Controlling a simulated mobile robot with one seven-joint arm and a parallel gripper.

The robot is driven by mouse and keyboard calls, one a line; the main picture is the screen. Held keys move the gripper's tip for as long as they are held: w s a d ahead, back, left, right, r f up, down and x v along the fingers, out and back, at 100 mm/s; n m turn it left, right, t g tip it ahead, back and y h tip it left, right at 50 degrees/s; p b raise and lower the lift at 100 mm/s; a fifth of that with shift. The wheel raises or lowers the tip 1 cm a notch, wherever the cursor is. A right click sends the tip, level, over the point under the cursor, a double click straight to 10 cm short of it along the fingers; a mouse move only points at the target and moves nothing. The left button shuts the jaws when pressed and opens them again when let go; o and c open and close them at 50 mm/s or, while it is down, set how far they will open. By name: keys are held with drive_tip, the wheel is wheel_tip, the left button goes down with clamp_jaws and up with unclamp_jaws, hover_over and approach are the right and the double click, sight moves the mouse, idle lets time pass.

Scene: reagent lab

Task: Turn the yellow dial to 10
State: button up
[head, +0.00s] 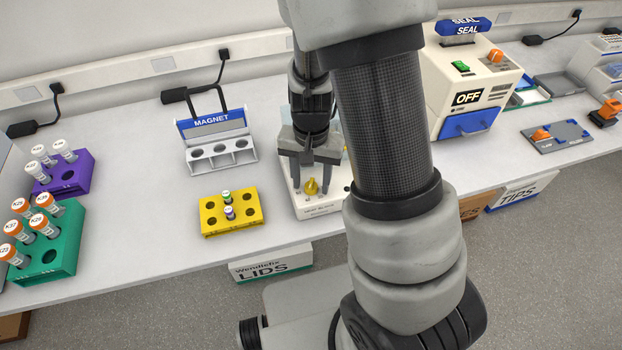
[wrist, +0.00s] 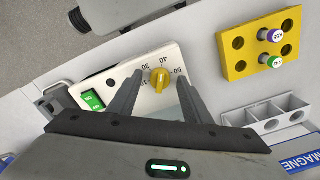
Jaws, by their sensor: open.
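The yellow dial (head: 311,187) sits on the front of a white device (head: 309,206), partly hidden by my arm in the head view. In the wrist view the dial (wrist: 159,78) has a raised grip, with printed numbers such as 30, 40 and 50 around it. Which number it points to I cannot tell; some marks are hidden behind a finger. My gripper (head: 308,172) is open and points down over the device. In the wrist view the fingers (wrist: 160,84) stand either side of the dial, apparently not touching it.
A green rocker switch (wrist: 93,100) is on the same device. A yellow rack (head: 212,219) with two small tubes and a magnet stand (head: 217,150) are to the left. A sealer (head: 468,80) marked OFF stands to the right. Bench space between the racks is clear.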

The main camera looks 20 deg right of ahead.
drive_tip(key=c, duration=1.1)
drive_tip(key=shift+o, duration=0.2)
